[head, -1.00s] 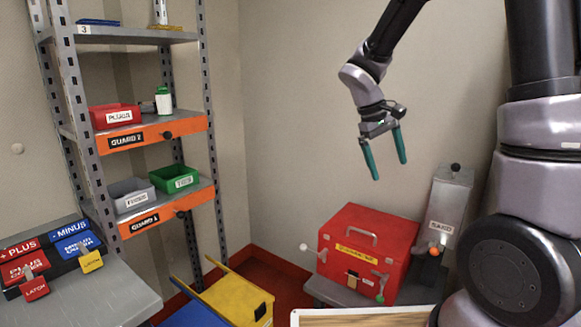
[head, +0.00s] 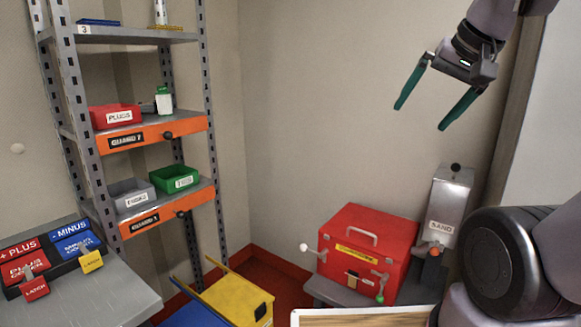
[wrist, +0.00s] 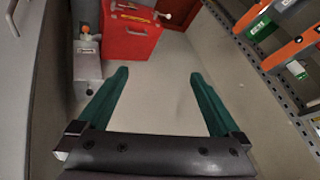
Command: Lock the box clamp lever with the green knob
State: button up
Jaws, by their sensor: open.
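The red box (head: 365,243) stands on a low grey shelf at the lower middle-right of the head view, with a grey handle on its lid. A lever with a green knob (head: 379,298) hangs at its front right, pointing down. A second lever with a white knob (head: 305,248) sticks out at its left. My gripper (head: 419,116) is open and empty, high above the box and to its right. In the wrist view the red box (wrist: 130,38) is beyond the green fingers (wrist: 160,92), well apart from them. The green knob is not clear there.
A grey SAND dispenser (head: 448,208) with an orange knob stands right of the box. A shelf rack (head: 152,135) with bins is at the left. A yellow box (head: 238,297) is on the floor and a bench (head: 120,300) with latches is at lower left. Air above the box is clear.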

jog(key=shift+w, duration=0.15)
grip_shut()
jog(key=w+a+f+m+g+h, duration=0.1)
jog(key=w+f+g, duration=0.2)
jog(key=w+f, duration=0.9)
jog(key=w+f+m+g+h, duration=0.1)
jog(key=w+f+g, duration=0.1)
jog(key=w+f, duration=0.95)
jog(key=w+f+g+h, duration=0.1)
jog(key=f, duration=1.6)
jog(key=w+a+f+g+h, duration=0.1)
jog(key=w+f+g+h, duration=0.1)
jog(key=f, duration=1.6)
jog(key=shift+w+n+g, duration=0.2)
jog(key=shift+n+g, duration=0.1)
